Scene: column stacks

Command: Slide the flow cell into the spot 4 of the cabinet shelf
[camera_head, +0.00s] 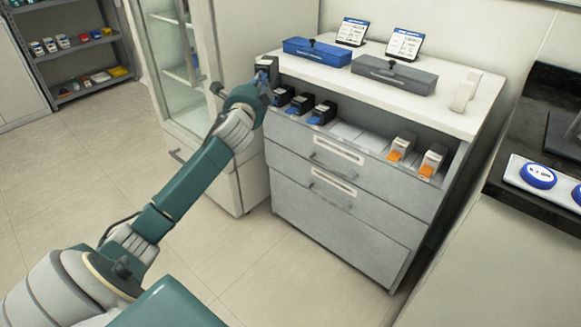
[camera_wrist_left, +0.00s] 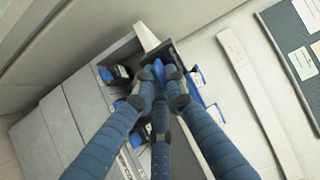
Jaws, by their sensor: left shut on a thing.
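My left gripper (camera_head: 264,86) is at the left end of the cabinet shelf (camera_head: 345,131), near the counter's left edge. In the left wrist view its fingers (camera_wrist_left: 160,82) are shut on the blue part of a dark unit, which I take as the flow cell (camera_wrist_left: 157,68). The flow cell (camera_head: 267,68) shows as a dark block at the gripper in the head view, its lower part hidden. On the shelf, several black units with blue fronts (camera_head: 322,112) stand at the left. Two grey units with orange fronts (camera_head: 401,146) stand at the right, with empty spots between.
A blue case (camera_head: 317,52) and a grey case (camera_head: 394,75) lie on the white counter top (camera_head: 451,116), with two label stands (camera_head: 405,44) behind. A glass-door cabinet (camera_head: 185,65) stands close on the left. Grey drawers (camera_head: 335,205) are below the shelf.

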